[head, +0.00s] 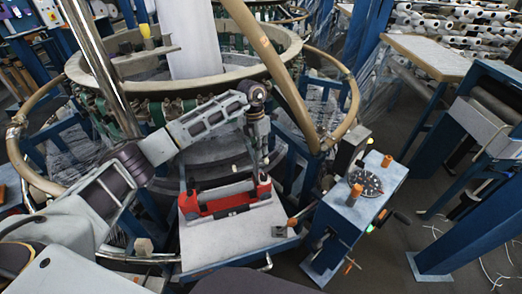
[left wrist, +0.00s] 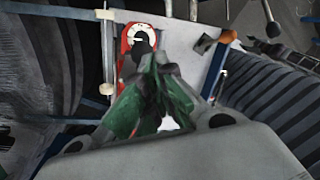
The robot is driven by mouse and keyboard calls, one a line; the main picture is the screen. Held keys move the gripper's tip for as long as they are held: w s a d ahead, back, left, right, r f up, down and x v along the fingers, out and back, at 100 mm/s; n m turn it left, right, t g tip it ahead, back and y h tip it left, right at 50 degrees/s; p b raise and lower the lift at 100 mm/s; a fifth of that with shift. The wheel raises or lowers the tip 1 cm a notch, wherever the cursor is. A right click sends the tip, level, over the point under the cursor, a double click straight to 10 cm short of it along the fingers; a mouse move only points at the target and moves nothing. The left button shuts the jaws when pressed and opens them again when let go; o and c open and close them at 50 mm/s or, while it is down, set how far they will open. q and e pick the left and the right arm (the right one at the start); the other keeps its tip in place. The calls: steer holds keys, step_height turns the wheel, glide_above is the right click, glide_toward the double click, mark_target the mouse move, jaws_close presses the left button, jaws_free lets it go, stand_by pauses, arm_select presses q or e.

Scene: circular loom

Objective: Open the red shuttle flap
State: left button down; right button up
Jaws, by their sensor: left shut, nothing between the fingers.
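The red shuttle (head: 219,204) lies on a pale board (head: 235,232) in front of the loom, with a grey roll along its middle. In the left wrist view its red end (left wrist: 126,57) shows beyond my fingers, with a white round part in it. My left gripper (head: 261,174) points down at the right end of the shuttle, its fingers closed and empty. In the left wrist view the green-padded fingers (left wrist: 148,62) overlap the shuttle's red end; I cannot tell whether they touch it. The flap cannot be made out separately. My right gripper is not in view.
The circular loom ring (head: 90,75) stands behind, with a tan hoop (head: 268,45) rising above the board. A blue control stand (head: 345,215) with orange knobs is close on the right. A wooden-topped table (head: 425,57) stands farther right. The board's front is mostly bare.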

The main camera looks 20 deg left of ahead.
arm_select(q)
steer(key=shift+r+p, duration=0.3)
steer(key=shift+r, duration=0.45)
step_height(320, 180, up, 7)
steer(key=a, duration=0.1)
steer(key=shift+w+a+r, duration=0.15)
steer(key=shift+w, duration=0.15)
stand_by(0.4)
steer(key=shift+s, duration=0.15)
stand_by(0.5)
